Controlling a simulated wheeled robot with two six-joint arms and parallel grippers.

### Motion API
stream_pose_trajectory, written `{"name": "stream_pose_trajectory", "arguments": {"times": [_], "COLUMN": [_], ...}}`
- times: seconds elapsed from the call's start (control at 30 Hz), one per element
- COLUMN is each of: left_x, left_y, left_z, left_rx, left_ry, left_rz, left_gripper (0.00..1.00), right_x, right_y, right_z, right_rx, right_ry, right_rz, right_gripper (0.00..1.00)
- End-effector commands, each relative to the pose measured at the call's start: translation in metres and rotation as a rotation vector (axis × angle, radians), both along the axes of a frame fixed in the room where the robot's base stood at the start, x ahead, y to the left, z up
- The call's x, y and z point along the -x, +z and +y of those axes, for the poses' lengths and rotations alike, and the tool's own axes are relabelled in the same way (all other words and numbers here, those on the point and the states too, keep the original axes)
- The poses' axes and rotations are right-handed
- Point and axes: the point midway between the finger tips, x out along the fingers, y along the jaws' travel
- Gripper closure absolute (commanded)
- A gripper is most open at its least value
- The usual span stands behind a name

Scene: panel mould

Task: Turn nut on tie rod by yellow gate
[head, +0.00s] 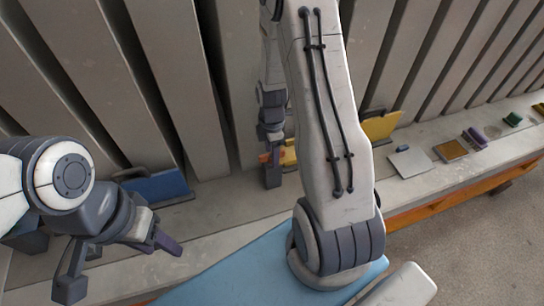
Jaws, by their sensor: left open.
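The yellow gate (381,126) stands at the foot of the grey panels, its middle hidden behind my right arm. Another yellow part (290,153) shows left of that arm. My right gripper (271,165) points down beside this yellow part, with a small orange piece at its fingers. I cannot tell whether it is open or shut, or whether it touches anything. I cannot make out the nut or tie rod. My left gripper (118,263) is open and empty at the lower left, in front of the blue gate (157,187) and well away from the yellow gate.
Upright grey panels (160,80) with dark gaps line the back. On the ledge at right lie a light grey plate (411,162), an ochre block (450,150), a purple piece (474,136) and a green piece (513,120). A light blue surface (225,278) is in front.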

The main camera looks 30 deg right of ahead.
Motion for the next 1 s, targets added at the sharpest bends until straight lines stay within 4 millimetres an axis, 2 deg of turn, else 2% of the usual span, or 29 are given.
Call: {"name": "stream_pose_trajectory", "arguments": {"times": [0.03,0.13,0.17,0.33,0.6,0.87,1.0], "left_x": [0.0000,0.0000,0.0000,0.0000,0.0000,0.0000,0.0000], "left_y": [0.0001,0.0001,0.0001,0.0009,0.0032,0.0030,0.0046], "left_z": [0.0000,0.0000,0.0000,-0.0001,0.0000,0.0000,0.0001], "left_rx": [0.000,0.000,0.000,0.000,0.000,0.000,0.000], "left_ry": [0.000,0.000,0.000,0.000,0.000,0.000,0.000], "left_rz": [0.000,0.000,0.000,0.000,0.000,0.000,0.000], "left_gripper": [0.50,0.50,0.50,0.50,0.50,0.50,0.50], "right_x": [0.0001,0.0001,0.0002,0.0002,0.0003,0.0004,0.0005], "right_y": [0.0000,0.0000,0.0000,0.0004,0.0001,-0.0001,0.0004], "right_z": [0.0000,0.0000,0.0001,0.0001,0.0001,0.0001,0.0002], "right_rx": [0.000,0.000,0.000,0.000,0.000,0.000,-0.001], "right_ry": [0.000,0.000,0.000,-0.042,-0.295,-0.304,-0.411], "right_rz": [0.000,0.000,0.000,0.001,0.001,0.001,0.002], "right_gripper": [0.55,0.94,1.00,1.00,1.00,1.00,1.00]}}
